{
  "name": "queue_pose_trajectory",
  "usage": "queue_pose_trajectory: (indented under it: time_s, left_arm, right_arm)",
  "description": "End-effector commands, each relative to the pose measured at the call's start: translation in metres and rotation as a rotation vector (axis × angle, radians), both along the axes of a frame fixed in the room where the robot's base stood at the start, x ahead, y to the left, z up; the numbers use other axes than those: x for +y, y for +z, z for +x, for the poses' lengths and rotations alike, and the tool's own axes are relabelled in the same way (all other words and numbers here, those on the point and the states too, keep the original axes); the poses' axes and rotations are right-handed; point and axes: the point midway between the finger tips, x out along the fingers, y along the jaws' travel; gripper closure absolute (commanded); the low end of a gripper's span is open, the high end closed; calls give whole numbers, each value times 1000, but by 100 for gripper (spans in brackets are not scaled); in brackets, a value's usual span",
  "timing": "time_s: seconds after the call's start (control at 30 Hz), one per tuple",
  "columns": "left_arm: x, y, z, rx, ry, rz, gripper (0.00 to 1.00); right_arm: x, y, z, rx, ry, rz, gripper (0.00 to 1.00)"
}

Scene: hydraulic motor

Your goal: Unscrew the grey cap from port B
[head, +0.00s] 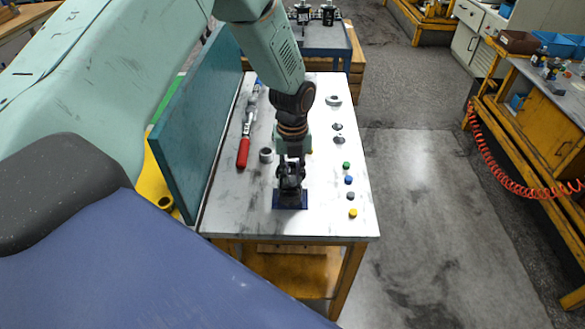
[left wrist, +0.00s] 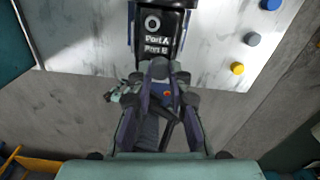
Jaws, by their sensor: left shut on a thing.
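The hydraulic motor stands on a blue base (head: 291,203) near the front of the bench. In the left wrist view its black body (left wrist: 140,40) carries the labels Port A and Port B, and a pale ring-shaped port (left wrist: 152,22) shows beside the Port A label. My left gripper (head: 290,172) points down over the motor. In the left wrist view my left gripper (left wrist: 160,72) is shut on a grey cap (left wrist: 160,67) beside the Port B label. The fingers hide part of it, so I cannot tell whether its thread is engaged. My right gripper is not in view.
Green (head: 346,165), blue (head: 349,180), grey (head: 350,195) and yellow (head: 353,212) caps lie along the bench's right side. A red-handled tool (head: 243,152) and a grey ring (head: 266,155) lie left of the arm. A teal panel (head: 190,125) borders the left edge.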

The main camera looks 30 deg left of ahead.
Motion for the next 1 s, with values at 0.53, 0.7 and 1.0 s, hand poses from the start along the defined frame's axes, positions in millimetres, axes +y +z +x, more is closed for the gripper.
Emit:
queue_pose_trajectory:
  time_s: [0.53, 0.7, 1.0]
  left_arm:
    - [0, 1, 0, 2, 193, 0, 100]
    - [0, 3, 0, 1, 357, 0, 100]
    - [0, 2, 0, 0, 582, 0, 100]
  right_arm:
    - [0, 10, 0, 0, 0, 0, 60]
    - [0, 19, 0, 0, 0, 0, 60]
    - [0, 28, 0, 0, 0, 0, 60]
